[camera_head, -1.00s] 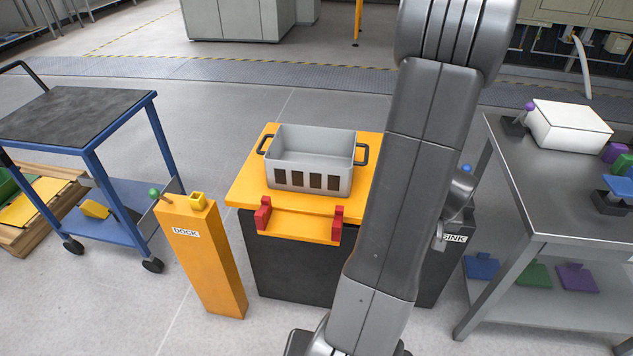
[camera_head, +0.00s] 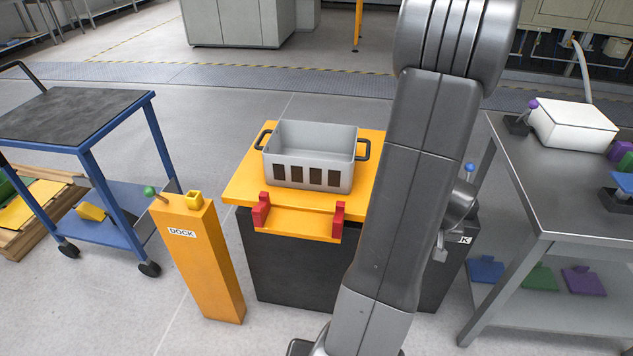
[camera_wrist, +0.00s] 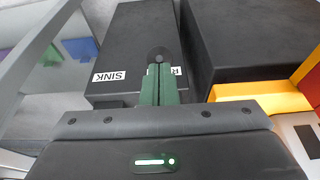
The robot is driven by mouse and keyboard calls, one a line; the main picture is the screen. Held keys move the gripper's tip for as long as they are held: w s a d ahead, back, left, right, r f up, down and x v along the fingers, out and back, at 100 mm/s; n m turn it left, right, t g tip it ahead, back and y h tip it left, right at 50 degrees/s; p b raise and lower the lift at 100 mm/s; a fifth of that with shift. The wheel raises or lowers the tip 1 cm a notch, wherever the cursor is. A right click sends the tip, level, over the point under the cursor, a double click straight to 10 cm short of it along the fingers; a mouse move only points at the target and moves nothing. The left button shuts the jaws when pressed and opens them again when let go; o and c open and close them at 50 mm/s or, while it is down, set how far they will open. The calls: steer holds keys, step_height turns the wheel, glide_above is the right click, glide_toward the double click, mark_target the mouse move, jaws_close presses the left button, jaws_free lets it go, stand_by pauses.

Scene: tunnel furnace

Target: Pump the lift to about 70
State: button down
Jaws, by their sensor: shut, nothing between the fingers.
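The lift is a black block (camera_head: 290,265) with a yellow top (camera_head: 240,187), which bears a grey crate (camera_head: 310,175). Behind my arm stands a dark box with a white label (camera_head: 465,239), mostly hidden; a blue knob (camera_head: 469,168) shows above it. In the wrist view the dark box (camera_wrist: 130,35) carries a SINK label (camera_wrist: 109,76) and a second label, mostly covered. My gripper (camera_wrist: 159,68) is shut and empty, its green fingers together over the box. A dark round part (camera_wrist: 160,54) shows at the fingertips; I cannot tell whether they touch it. No height reading is visible.
An orange DOCK post (camera_head: 200,260) with a green-knobbed lever (camera_head: 150,191) stands left of the lift. A blue cart (camera_head: 75,115) is farther left. A grey metal table (camera_head: 570,200) is close on the right. Open floor lies behind the lift.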

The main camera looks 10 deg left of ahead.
steer(key=shift+r, duration=0.1)
stand_by(0.3)
steer(key=w+r+p, duration=0.3)
steer(key=r+p, duration=0.3)
steer(key=r, duration=0.2)
steer(key=w+r+p, duration=0.3)
steer(key=r+p, duration=0.3)
steer(key=r, duration=0.2)
steer(key=shift+a, duration=0.1)
stand_by(0.5)
steer(key=shift+f+b, duration=0.35)
steer(key=shift+f, duration=0.1)
stand_by(0.4)
steer(key=shift+f+b, duration=0.35)
steer(key=shift+b, duration=0.05)
